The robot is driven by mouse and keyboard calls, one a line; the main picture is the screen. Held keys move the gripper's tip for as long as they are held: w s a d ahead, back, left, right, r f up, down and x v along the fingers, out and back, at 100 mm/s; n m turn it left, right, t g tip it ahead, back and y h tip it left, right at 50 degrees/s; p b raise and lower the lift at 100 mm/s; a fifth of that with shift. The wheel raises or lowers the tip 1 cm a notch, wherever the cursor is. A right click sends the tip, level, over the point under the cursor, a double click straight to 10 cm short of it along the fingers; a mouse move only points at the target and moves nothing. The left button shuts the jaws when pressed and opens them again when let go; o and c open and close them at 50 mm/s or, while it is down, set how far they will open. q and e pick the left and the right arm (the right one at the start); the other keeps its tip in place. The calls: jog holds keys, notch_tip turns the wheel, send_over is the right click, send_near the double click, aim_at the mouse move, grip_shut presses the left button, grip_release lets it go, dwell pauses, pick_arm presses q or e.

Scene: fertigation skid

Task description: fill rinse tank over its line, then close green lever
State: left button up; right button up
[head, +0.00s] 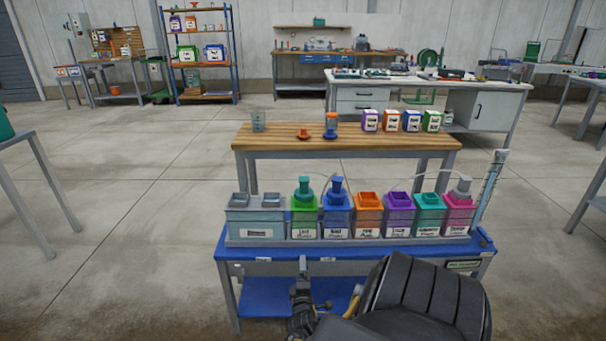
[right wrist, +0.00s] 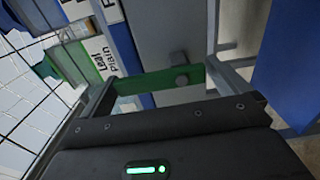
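A row of labelled tanks stands on the blue-topped skid (head: 350,243) in the head view. At its left end is a wide grey tank (head: 256,217); I cannot read its label or see a fill line. A flat green bar, apparently the green lever (right wrist: 140,84), shows in the right wrist view, with small grey knobs beside it. My right gripper (head: 303,266) is in front of the skid below the green tank (head: 304,214). Its fingers (right wrist: 160,72) are spread, with the green bar between their tips; contact is unclear. My left gripper is out of view.
Blue, orange, purple, teal and magenta tanks continue rightward. A clear tube (head: 489,186) leans at the skid's right end. A wooden-topped bench (head: 270,142) behind holds small bottles. A blue shelf (head: 262,298) lies under the skid.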

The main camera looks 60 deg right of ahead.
jog(key=shift+s, duration=0.15)
pick_arm(q)
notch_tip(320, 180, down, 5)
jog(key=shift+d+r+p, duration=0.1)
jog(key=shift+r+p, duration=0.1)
jog(key=shift+p, duration=0.9)
pick_arm(e)
jog(key=v, duration=1)
jog(key=shift+a, duration=0.35)
jog(key=shift+s, duration=0.1)
